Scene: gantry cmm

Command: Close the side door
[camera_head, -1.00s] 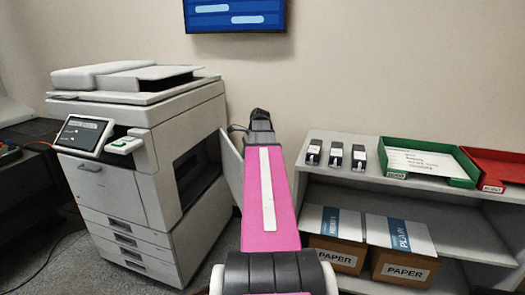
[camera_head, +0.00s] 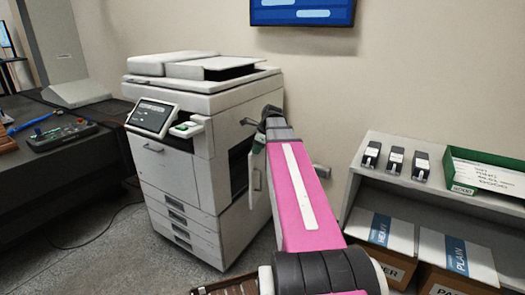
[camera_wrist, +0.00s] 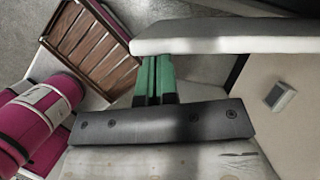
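The white printer (camera_head: 205,150) stands against the wall, left of centre in the head view. Its side door (camera_head: 258,172) is a pale panel on the printer's right side, standing partly open and partly hidden by my arm. A dark gap shows behind it. My gripper (camera_head: 268,117) is beside the door's upper part; its fingertips are hard to make out there. In the wrist view my green gripper fingers (camera_wrist: 154,76) are together with nothing between them. Their tips reach the edge of a long pale panel (camera_wrist: 230,35), apparently the door; contact is unclear.
A shelf (camera_head: 455,208) at right holds small black devices (camera_head: 395,161), a green tray (camera_head: 462,188) and paper boxes (camera_head: 385,240). A dark desk (camera_head: 60,155) stands at left. A slatted brown crate (camera_wrist: 92,48) shows in the wrist view. Floor before the printer is clear.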

